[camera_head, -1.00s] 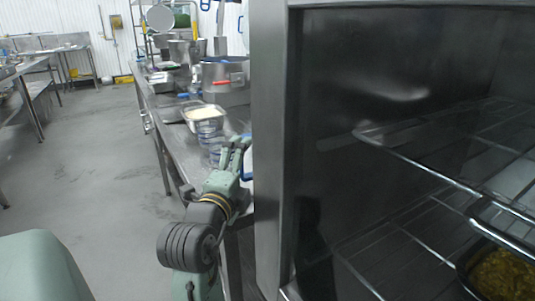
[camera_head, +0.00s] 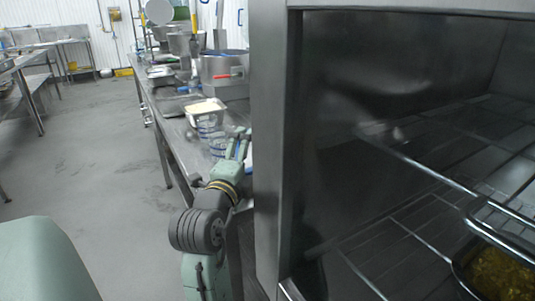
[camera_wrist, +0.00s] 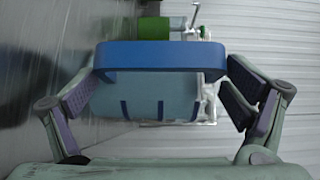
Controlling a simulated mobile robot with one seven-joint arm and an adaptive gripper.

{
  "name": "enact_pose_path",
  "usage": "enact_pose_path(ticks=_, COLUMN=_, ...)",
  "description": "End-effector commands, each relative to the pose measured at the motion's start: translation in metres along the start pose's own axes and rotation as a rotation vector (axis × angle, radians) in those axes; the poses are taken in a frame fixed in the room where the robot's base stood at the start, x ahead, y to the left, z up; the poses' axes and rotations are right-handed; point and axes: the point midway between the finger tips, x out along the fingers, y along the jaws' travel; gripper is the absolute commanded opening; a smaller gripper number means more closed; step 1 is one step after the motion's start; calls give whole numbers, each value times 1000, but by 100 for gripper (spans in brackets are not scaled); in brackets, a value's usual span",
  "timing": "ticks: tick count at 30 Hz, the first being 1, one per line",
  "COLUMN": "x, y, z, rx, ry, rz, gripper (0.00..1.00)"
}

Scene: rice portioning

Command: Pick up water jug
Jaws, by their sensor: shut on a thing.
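The water jug (camera_wrist: 150,98) shows in the wrist view as a pale, see-through body with dark blue marks, behind a thick blue handle (camera_wrist: 160,55). My gripper (camera_wrist: 160,78) has a finger at each end of this handle and is shut on it. In the head view my gripper (camera_head: 239,146) is beside the counter, close to the cabinet's edge. Clear vessels with blue marks (camera_head: 214,143) stand just left of the fingers. I cannot tell there which part is the held jug, as the cabinet and fingers hide some of it.
The steel counter (camera_head: 165,133) runs away from me, with a pan of white food (camera_head: 205,107) and a large pot (camera_head: 222,72) on it. A steel cabinet (camera_head: 270,150) with wire racks fills the right and stands close to my arm. Open floor (camera_head: 90,150) lies left.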

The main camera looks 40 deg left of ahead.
Motion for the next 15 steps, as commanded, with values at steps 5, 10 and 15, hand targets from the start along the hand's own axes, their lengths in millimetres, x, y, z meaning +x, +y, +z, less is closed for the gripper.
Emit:
enact_pose_path(ticks=5, x=0, y=0, z=0, rx=-1, ry=0, rz=1, gripper=51)
enact_pose_path(ticks=10, x=0, y=0, z=0, rx=-1, ry=1, rz=1, gripper=40)
enact_pose_path(ticks=15, x=-1, y=-3, z=0, rx=1, ry=0, rz=-7, gripper=33)
